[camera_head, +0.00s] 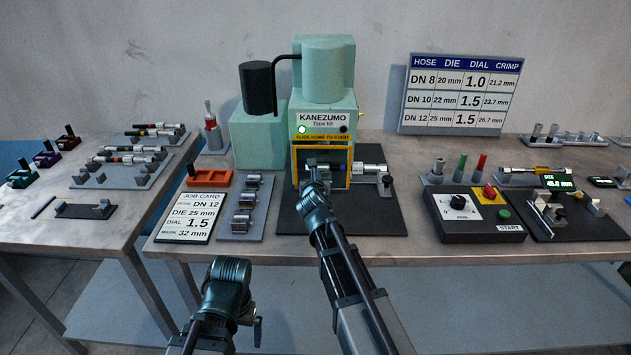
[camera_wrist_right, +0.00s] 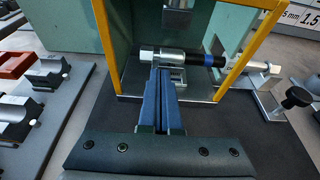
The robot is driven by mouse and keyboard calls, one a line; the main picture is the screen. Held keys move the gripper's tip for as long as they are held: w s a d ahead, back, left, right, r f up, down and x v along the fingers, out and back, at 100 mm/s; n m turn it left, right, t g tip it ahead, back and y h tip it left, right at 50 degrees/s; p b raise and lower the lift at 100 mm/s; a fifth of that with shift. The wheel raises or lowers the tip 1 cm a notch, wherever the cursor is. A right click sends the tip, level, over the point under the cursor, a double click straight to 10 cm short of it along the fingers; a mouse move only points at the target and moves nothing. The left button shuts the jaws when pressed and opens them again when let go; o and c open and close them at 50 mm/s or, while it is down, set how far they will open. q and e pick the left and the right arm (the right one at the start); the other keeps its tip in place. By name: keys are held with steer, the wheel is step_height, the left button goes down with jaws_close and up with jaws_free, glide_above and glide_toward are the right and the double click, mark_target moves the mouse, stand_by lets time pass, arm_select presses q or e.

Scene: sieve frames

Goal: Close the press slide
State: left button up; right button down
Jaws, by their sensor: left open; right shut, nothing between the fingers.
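The pale green press (camera_head: 325,92) stands at the back, with a yellow-framed opening and a sign about the slide being home. Inside the opening is a metal slide block (camera_wrist_right: 177,76) with a silver fitting (camera_wrist_right: 165,57) lying across it. A black and blue hose piece joins the fitting's right end. My right gripper (camera_wrist_right: 164,72) is shut and empty, its blue fingers at the front of the block and fitting; contact is unclear. In the head view my right arm partly hides this area. My left gripper (camera_head: 256,326) is open and low, in front of the bench, apart from the press.
A hose support with a black knob (camera_wrist_right: 296,97) stands right of the opening. A job card (camera_head: 193,215), a die rack (camera_head: 245,207) and an orange tray (camera_head: 209,178) lie left of the press. A control box (camera_head: 470,222) stands to its right.

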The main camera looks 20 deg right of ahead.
mark_target(316, 170)
steer(key=w, duration=0.2)
steer(key=w+d, duration=0.1)
steer(key=w, duration=0.1)
steer(key=shift+d+r, duration=0.1)
stand_by(0.4)
steer(key=shift+s+a, duration=0.2)
steer(key=shift+s, duration=0.25)
steer(key=s, duration=0.1)
steer(key=s+a, duration=0.1)
steer(key=s, duration=0.1)
steer(key=shift+s, duration=0.15)
steer(key=p+v, duration=0.3)
steer(key=v, duration=0.7)
